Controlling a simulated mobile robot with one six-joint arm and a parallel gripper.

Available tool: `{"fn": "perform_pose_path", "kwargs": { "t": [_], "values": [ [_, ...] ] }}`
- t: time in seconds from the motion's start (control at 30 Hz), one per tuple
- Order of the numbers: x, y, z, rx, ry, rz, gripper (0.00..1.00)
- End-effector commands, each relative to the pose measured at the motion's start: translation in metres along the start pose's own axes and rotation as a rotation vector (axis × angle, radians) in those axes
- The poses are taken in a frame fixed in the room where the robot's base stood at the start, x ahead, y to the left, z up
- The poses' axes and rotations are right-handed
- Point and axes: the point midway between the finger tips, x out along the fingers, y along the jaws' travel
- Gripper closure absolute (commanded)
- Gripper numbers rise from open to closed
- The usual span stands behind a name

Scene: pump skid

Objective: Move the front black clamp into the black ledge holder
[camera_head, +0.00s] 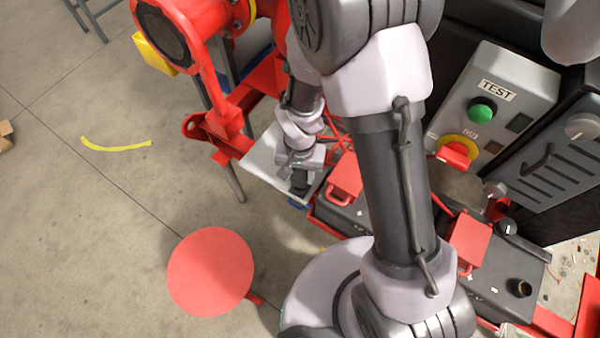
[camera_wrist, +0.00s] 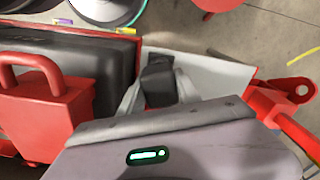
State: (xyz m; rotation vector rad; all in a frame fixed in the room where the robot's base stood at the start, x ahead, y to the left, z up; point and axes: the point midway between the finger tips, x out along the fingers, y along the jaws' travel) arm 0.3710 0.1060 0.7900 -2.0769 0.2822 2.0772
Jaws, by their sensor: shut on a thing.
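My gripper (camera_head: 300,172) points down over the right end of a pale grey ledge (camera_head: 262,165). It is shut on a dark thing that looks like the black clamp (camera_head: 299,186). In the wrist view the black clamp (camera_wrist: 158,82) sits between the pale fingers of my gripper (camera_wrist: 157,98), with the pale ledge (camera_wrist: 205,75) behind and beside it. Whether the clamp touches the ledge is unclear. I cannot make out the black ledge holder separately; my gripper and the clamp may hide it.
A red block with a handle (camera_head: 345,177) stands on a dark box just right of my gripper; it also shows in the wrist view (camera_wrist: 42,110). A red bracket (camera_wrist: 285,100) borders the ledge. A round red stool (camera_head: 210,271) stands on open floor. A TEST panel (camera_head: 495,100) is at right.

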Motion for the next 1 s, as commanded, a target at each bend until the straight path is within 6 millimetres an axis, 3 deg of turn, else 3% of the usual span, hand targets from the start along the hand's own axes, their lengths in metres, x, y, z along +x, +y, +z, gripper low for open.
{"fn": "perform_pose_path", "kwargs": {
  "t": [1.0],
  "values": [
    [0.0096, 0.0, 0.0, 0.0, 0.0, 0.0, 1.0]
  ]
}}
